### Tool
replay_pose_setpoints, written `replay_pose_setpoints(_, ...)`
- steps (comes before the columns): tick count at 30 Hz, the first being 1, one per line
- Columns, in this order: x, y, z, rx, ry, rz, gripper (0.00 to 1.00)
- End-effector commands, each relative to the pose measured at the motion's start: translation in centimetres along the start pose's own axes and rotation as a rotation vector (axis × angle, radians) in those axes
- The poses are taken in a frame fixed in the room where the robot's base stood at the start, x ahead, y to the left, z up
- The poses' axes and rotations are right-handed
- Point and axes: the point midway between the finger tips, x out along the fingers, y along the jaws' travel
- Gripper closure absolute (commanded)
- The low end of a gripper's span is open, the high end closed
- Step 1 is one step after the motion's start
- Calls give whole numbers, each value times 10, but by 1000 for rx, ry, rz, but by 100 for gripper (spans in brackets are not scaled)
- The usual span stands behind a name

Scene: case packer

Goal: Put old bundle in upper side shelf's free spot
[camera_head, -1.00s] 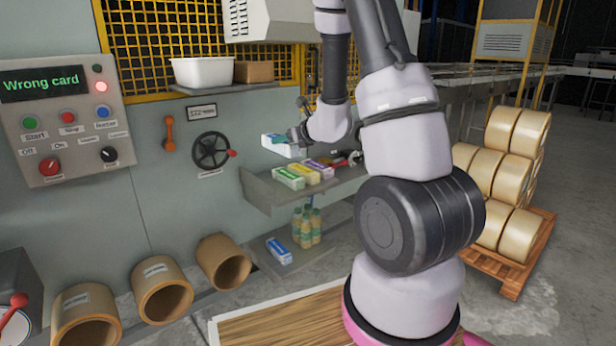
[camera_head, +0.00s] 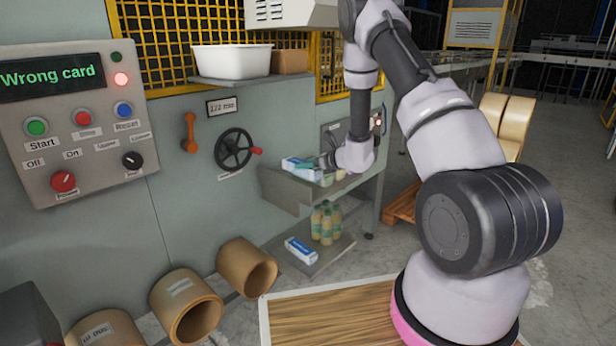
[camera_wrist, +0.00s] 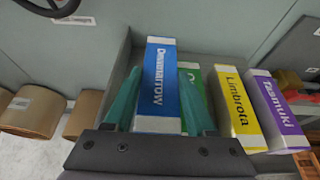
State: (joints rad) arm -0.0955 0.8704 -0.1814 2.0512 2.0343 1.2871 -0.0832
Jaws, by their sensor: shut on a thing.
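My gripper (camera_head: 316,166) is shut on a blue and white bundle (camera_head: 298,168). In the wrist view the blue bundle (camera_wrist: 158,85) stands between the two teal fingers. It is over the left part of the upper side shelf (camera_head: 285,196), close to shelf height; I cannot tell whether it touches the shelf. Right of it in the wrist view are a green bundle (camera_wrist: 194,72), partly hidden by the blue bundle and a finger, a yellow bundle (camera_wrist: 238,105) and a purple bundle (camera_wrist: 278,112). In the head view my gripper and arm hide most of the shelf's contents.
The lower shelf (camera_head: 318,262) holds several bottles (camera_head: 325,224) and another blue and white bundle (camera_head: 300,250). A handwheel (camera_head: 234,149) is on the wall left of the shelves. A white bin (camera_head: 232,62) stands on a ledge above. The panel display (camera_head: 50,77) reads "Wrong card".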

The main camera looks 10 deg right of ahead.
Motion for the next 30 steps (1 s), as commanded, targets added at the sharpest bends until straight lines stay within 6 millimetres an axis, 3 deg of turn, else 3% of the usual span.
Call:
replay_pose_setpoints(11,16,0,-40,1,0,-1,100)
replay_pose_setpoints(28,20,0,-50,1,2,-1,100)
replay_pose_setpoints(29,20,0,-51,1,3,0,37)
replay_pose_setpoints(30,20,1,-51,2,4,0,32)
